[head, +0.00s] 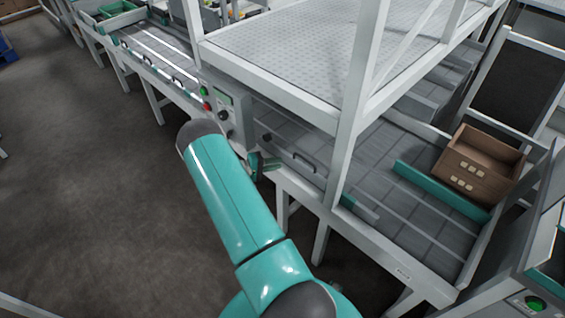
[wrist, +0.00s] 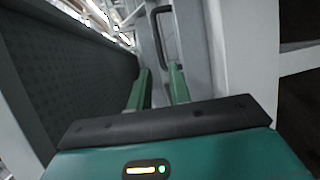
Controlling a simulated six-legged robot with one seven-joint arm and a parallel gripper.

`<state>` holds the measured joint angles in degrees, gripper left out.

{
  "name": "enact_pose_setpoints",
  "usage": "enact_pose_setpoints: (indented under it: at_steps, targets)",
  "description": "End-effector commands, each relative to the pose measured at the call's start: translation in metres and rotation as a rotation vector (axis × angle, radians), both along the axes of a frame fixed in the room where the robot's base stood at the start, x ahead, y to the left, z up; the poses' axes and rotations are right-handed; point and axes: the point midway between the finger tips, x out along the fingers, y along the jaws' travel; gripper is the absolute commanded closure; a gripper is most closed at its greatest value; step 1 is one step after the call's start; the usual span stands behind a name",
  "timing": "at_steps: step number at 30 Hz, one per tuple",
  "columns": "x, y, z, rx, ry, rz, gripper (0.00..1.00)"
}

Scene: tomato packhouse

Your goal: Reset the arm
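My gripper (wrist: 160,88) shows in the wrist view with its two green fingers apart and nothing between them. Beyond the fingers are a grey metal frame and a handle-like bar (wrist: 163,35). In the head view my teal arm reaches up from the bottom, and the gripper (head: 265,163) is partly hidden behind the arm's end. It is close to the side of the grey machine, just below its control panel (head: 225,108). I cannot tell whether it touches the machine.
A grey conveyor line (head: 165,52) runs to the back left. A raised platform (head: 300,40) on white posts stands over the machine. A brown box (head: 480,165) sits at the right end of the conveyor. The dark floor (head: 80,190) on the left is clear.

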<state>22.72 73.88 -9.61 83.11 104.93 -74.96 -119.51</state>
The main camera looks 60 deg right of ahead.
Motion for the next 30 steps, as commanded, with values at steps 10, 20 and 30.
enact_pose_setpoints:
  at_steps: [10, 20, 30]
  targets:
    - [0.000, 0.000, 0.000, 0.000, 0.000, -0.001, 0.80]
    - [0.008, -0.001, 0.007, -0.004, -0.027, 0.020, 0.80]
    - [0.126, 0.016, 0.109, 0.031, -0.496, 0.354, 0.80]
